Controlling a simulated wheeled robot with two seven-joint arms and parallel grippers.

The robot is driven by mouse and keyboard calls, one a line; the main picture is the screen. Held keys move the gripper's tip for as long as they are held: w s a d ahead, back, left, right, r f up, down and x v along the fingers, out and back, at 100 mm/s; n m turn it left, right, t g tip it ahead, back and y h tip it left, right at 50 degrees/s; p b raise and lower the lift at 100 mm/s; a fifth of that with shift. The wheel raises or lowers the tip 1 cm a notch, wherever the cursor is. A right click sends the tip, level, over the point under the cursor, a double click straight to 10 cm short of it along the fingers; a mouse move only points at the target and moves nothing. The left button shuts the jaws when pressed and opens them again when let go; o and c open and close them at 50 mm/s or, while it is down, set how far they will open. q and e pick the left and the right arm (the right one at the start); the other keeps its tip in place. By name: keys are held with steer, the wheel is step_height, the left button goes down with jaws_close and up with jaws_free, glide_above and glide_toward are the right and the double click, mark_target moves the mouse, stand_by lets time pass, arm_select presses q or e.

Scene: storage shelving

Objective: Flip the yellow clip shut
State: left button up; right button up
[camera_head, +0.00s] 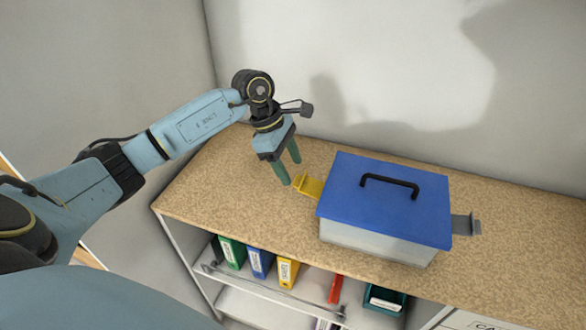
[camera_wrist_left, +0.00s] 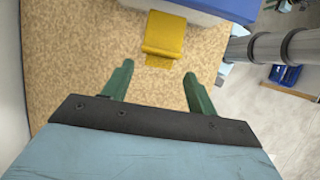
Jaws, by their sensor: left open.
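The yellow clip (camera_head: 309,187) sticks out from the left side of a box with a blue lid (camera_head: 345,190) and a black handle (camera_head: 390,183). The clip is folded outward, away from the box wall. My left gripper (camera_head: 291,175) is open and empty just left of the clip, fingers pointing down. In the left wrist view the yellow clip (camera_wrist_left: 164,36) lies ahead of the two green fingers (camera_wrist_left: 158,82), apart from them, with the blue lid (camera_wrist_left: 205,8) behind it. A grey clip (camera_head: 467,225) sticks out on the box's right side. My right gripper is not in view.
The box stands on a speckled shelf top (camera_head: 210,180) against a wall. Below are green, blue and yellow binders (camera_head: 260,262), a red item (camera_head: 335,289) and a dark green bin (camera_head: 385,299).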

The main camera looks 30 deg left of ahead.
mark_target(311, 184)
arm_select(q)
steer(key=shift+d+f, duration=0.25)
steer(key=shift+f, duration=0.3)
steer(key=shift+w+d+f, duration=0.15)
steer(key=shift+d+f, duration=0.05)
steer(key=shift+f, duration=0.3)
steer(key=shift+c, duration=0.7)
jaws_close()
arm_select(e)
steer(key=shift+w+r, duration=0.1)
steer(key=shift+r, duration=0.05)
